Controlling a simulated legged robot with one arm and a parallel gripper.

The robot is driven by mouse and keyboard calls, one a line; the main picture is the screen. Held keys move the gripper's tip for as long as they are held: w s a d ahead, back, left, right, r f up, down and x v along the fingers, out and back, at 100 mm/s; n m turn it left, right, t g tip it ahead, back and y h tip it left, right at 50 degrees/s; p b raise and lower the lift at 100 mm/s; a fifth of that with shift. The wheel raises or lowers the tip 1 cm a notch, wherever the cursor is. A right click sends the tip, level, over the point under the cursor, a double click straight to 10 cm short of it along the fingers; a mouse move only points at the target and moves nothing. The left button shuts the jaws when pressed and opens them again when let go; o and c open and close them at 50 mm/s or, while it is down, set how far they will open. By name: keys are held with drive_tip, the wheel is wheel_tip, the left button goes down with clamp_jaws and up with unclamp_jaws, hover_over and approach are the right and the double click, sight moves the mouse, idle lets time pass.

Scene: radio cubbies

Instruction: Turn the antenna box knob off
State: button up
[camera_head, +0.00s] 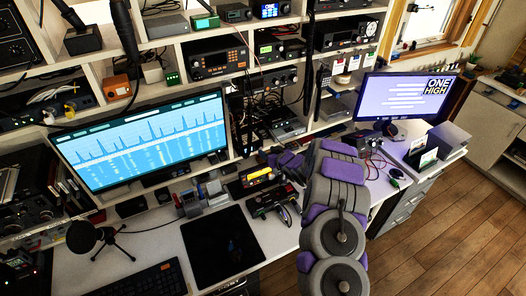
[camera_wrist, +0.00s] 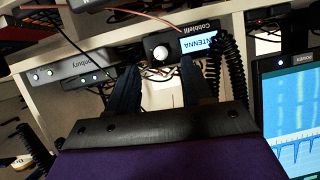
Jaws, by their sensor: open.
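The antenna box (camera_wrist: 160,85) shows in the wrist view, ahead of my gripper. My gripper (camera_wrist: 160,64) is open, with one dark finger to the left of the knob and one to the right. The knob appears between the fingertips, and nothing is held. I cannot tell whether the fingers touch it or how far it is turned. In the head view my purple and grey arm reaches toward the shelves; I cannot make out the antenna box there.
A coiled black cable (camera_wrist: 228,70) hangs right of the box in the wrist view. A grey device (camera_wrist: 75,72) sits to its left. In the head view, a large monitor (camera_head: 145,140) stands left, a second monitor (camera_head: 400,97) right, and a microphone (camera_head: 90,238) on the desk.

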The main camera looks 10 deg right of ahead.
sight(261, 148)
drive_tip(key=shift+x, duration=2.4)
drive_tip(key=shift+c, duration=0.4)
clamp_jaws()
